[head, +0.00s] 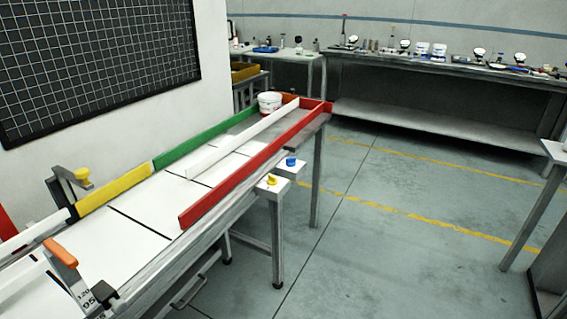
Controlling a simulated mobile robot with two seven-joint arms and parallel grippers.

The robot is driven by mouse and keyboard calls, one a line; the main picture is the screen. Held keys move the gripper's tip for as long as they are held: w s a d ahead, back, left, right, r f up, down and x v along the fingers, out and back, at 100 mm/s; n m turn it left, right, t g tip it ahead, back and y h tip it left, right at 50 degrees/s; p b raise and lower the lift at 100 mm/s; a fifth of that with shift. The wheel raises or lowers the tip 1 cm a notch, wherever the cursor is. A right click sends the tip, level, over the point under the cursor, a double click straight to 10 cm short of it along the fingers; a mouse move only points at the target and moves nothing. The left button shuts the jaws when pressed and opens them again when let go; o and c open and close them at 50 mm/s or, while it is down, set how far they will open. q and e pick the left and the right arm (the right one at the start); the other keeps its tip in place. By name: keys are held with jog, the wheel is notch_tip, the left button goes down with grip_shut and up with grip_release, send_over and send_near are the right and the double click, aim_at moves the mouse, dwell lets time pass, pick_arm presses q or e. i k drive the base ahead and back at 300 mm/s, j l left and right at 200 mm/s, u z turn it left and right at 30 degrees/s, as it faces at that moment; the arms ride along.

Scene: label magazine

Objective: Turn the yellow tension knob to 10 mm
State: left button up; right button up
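A small yellow knob (271,180) sits on top of a pale box beside the conveyor's near side rail. A second yellow knob (82,174) is on a metal bracket at the far left, behind the yellow guide rail. I cannot tell which of the two is the tension knob. No millimetre scale or pointer can be read at either knob. A blue knob (291,161) sits on a similar box just behind the first yellow one. Neither of my grippers is in view.
The conveyor (140,212) has green, yellow, white and red rails (250,167). A white tub (270,102) stands at its far end. An orange-handled lever (61,252) with printed numbers is at the lower left. Benches (440,118) line the back; the floor (400,240) right of the conveyor is clear.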

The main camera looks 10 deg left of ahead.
aim_at(272, 181)
jog(key=i+l, duration=0.25)
jog(key=i, duration=0.2)
jog(key=i+l, duration=0.25)
jog(key=i, duration=0.2)
